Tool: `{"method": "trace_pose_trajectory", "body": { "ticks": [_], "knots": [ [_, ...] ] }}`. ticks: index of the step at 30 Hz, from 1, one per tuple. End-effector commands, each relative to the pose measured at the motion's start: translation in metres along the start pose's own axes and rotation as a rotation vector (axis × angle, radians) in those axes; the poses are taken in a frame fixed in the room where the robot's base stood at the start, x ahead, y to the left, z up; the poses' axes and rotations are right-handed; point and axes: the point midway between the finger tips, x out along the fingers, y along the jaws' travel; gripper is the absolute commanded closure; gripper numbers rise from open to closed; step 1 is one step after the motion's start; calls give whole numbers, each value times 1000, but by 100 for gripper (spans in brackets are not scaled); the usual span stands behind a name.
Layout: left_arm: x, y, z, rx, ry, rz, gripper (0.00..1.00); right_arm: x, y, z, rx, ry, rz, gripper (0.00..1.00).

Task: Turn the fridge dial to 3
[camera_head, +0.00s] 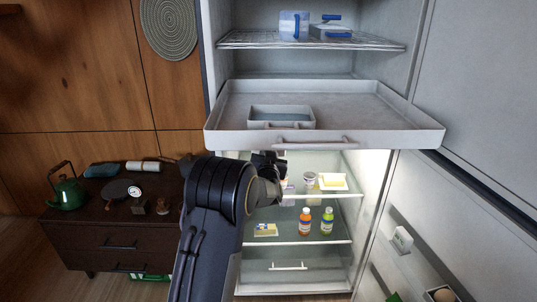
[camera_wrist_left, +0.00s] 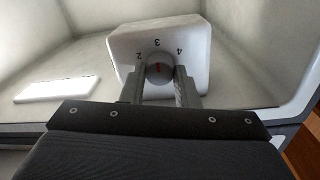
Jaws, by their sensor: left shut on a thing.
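The fridge dial (camera_wrist_left: 158,72) is a round grey knob with a short orange mark, on a white housing (camera_wrist_left: 196,50) in the left wrist view. The numbers 2, 3 and 4 show in an arc above it. The orange mark is near vertical, pointing roughly towards the 3. My left gripper (camera_wrist_left: 160,76) is shut on the dial, one finger on each side. In the head view my left gripper (camera_head: 268,166) reaches into the lit fridge just under the pulled-out drawer (camera_head: 380,115); the dial is hidden there. My right gripper is not in view.
Below the drawer, a glass shelf (camera_head: 345,193) holds several small items, and an orange bottle (camera_head: 305,222) and green bottle (camera_head: 327,221) stand lower. The open fridge door (camera_head: 410,225) is at right. A dark cabinet (camera_head: 85,235) with a green kettle (camera_head: 65,192) is at left.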

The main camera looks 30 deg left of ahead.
Motion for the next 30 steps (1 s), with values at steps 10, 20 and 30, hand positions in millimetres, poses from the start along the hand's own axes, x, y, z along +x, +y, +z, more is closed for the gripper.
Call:
{"method": "trace_pose_trajectory", "body": {
  "ticks": [10, 20, 30],
  "knots": [
    [0, 1, 3, 0, -6, 3, 51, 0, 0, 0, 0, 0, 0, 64],
    [-6, 0, 0, -2, -2, 1, 51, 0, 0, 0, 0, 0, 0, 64],
    [-61, 1, 1, -2, -4, 3, 51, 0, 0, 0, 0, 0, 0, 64]
  ]
}}
